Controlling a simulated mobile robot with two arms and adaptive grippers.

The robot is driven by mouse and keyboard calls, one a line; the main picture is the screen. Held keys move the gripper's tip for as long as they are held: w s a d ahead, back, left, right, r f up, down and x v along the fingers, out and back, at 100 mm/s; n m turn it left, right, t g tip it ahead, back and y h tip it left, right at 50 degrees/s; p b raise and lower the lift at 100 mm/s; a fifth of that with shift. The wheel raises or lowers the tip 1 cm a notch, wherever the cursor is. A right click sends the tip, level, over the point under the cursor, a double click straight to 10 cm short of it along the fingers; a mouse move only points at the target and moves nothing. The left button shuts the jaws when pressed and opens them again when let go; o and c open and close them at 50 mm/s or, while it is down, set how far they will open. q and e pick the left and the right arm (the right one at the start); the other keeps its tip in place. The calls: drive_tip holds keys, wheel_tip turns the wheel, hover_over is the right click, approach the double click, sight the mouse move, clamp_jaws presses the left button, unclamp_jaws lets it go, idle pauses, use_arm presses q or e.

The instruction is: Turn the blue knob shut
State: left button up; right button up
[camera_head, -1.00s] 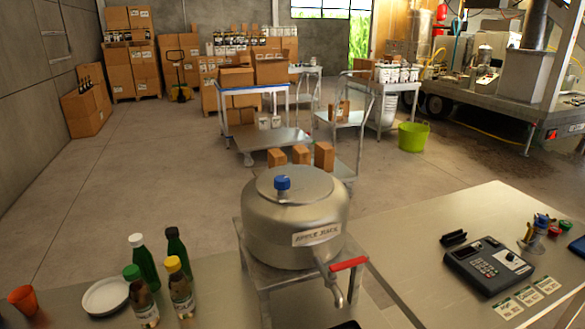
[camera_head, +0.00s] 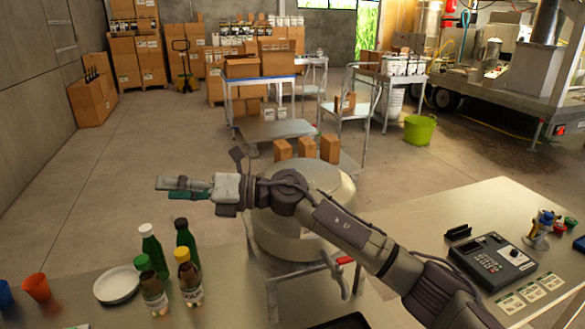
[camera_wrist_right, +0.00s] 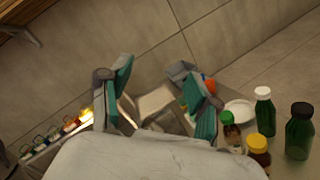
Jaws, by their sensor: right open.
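The blue knob, seen earlier on top of the round steel tank (camera_head: 283,240), is hidden behind my right arm in the head view. The tank's spout with its red handle (camera_head: 345,260) shows below my arm. My right gripper (camera_head: 172,188) is open and empty, held in the air to the left of the tank and above the bottles. In the right wrist view the two teal-padded fingers (camera_wrist_right: 158,88) stand apart with nothing between them. The knob does not show in that view. My left gripper is not in view.
Several bottles (camera_head: 150,250), a white plate (camera_head: 116,284) and an orange cup (camera_head: 36,287) stand on the near left table. A card terminal (camera_head: 492,258) sits on the right table. Carts and boxes (camera_head: 245,68) stand at the back; open floor lies left.

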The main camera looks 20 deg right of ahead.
drive_tip(key=w+d+n+g+h, duration=0.2)
drive_tip(key=w+d+n+h, duration=0.15)
drive_tip(key=d+h, duration=0.25)
drive_tip(key=h, duration=0.9)
approach(291, 172)
drive_tip(key=p+x, duration=0.4)
drive_tip(key=x, duration=0.3)
drive_tip(key=shift+w+f, duration=0.1)
drive_tip(key=shift+f, duration=0.3)
drive_tip(key=shift+w+a+f+p, duration=0.2)
drive_tip(key=shift+f+p, duration=0.15)
drive_tip(key=shift+f, duration=0.2)
